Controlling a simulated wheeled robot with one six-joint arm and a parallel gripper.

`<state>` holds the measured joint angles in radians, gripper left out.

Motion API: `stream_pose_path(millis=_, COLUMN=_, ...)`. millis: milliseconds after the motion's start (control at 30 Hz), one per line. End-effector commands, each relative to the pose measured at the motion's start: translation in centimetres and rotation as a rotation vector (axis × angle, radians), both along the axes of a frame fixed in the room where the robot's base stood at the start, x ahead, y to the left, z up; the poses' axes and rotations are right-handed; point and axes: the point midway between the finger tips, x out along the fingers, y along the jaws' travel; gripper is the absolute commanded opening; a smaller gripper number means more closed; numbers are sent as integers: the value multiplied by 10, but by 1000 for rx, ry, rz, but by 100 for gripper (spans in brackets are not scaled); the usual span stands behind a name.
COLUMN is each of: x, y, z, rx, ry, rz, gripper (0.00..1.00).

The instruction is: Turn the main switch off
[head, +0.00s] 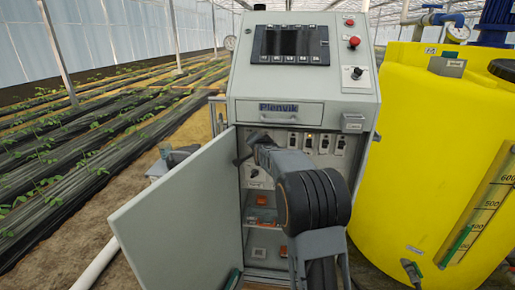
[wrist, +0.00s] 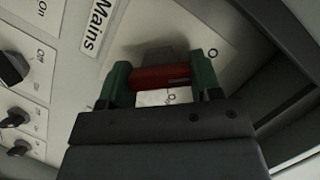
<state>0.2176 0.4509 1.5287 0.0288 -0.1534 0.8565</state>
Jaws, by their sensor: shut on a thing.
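The main switch is a red handle (wrist: 158,77) on a pale plate beside the "Mains" label (wrist: 92,30) in the wrist view. My gripper (wrist: 160,82) has its two green fingers at either end of the red handle and is shut on it. The handle lies roughly level across the wrist picture. An "O" mark shows on the plate near the right finger. In the head view my gripper (head: 243,150) reaches into the upper left of the open cabinet (head: 301,112), and the switch is hidden there.
Several black rotary switches (wrist: 14,68) sit at the left in the wrist view. The cabinet door (head: 180,215) stands open to the left. A yellow tank (head: 430,160) stands close on the right. A screen (head: 290,44) and red button (head: 354,42) are above.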

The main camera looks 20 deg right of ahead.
Motion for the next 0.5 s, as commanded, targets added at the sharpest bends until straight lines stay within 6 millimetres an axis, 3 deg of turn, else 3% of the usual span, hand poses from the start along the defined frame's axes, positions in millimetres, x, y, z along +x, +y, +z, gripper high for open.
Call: stream_pose_path(millis=500, x=0, y=0, z=0, rx=-64, ry=40, rz=9, gripper=34)
